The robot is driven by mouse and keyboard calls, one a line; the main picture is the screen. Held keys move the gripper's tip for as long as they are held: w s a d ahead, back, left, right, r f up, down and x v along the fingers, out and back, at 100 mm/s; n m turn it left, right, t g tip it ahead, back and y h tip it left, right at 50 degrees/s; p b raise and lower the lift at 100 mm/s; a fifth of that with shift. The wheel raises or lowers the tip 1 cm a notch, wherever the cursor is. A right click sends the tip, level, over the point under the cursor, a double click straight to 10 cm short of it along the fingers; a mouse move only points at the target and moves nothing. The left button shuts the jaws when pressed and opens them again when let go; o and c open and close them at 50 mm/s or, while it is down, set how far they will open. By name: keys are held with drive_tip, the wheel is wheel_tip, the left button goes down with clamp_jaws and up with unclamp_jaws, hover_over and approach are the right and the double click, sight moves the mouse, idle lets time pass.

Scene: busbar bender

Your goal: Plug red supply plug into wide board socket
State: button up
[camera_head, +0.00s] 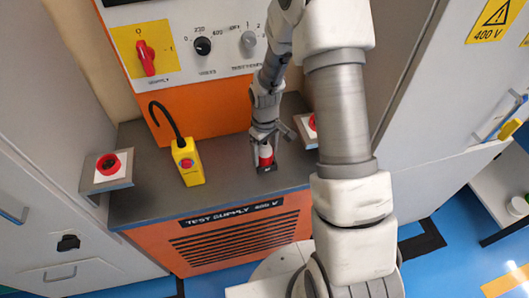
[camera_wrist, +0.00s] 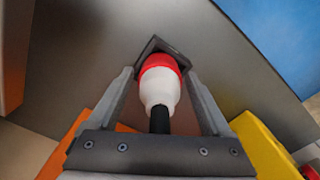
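The red supply plug (camera_head: 265,157), with a red end and a white body, stands in a small dark square holder (camera_head: 267,168) on the grey bench top. In the wrist view the plug (camera_wrist: 159,84) has its red end at the holder (camera_wrist: 158,42) and a black cable toward my gripper. My gripper (camera_head: 265,150) reaches down over the plug. Its fingers (camera_wrist: 160,76) stand on both sides with narrow gaps visible, so it looks open around the plug. One red socket (camera_head: 108,164) is on a plate at the left; another red fitting (camera_head: 312,122) is partly hidden behind my arm.
A yellow pendant (camera_head: 188,162) with a red button and black cable stands on the bench left of my gripper. The control panel (camera_head: 200,45) with a red switch rises behind. Grey cabinets flank both sides. Bench top between pendant and plug is clear.

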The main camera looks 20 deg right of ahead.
sight(265, 144)
clamp_jaws()
drive_tip(key=shift+r, duration=0.1)
drive_tip(key=shift+r+p, duration=1)
drive_tip(key=shift+r, duration=0.5)
drive_tip(key=shift+r, duration=0.15)
drive_tip(key=shift+r+p, duration=1.7)
drive_tip(key=shift+r, duration=0.7)
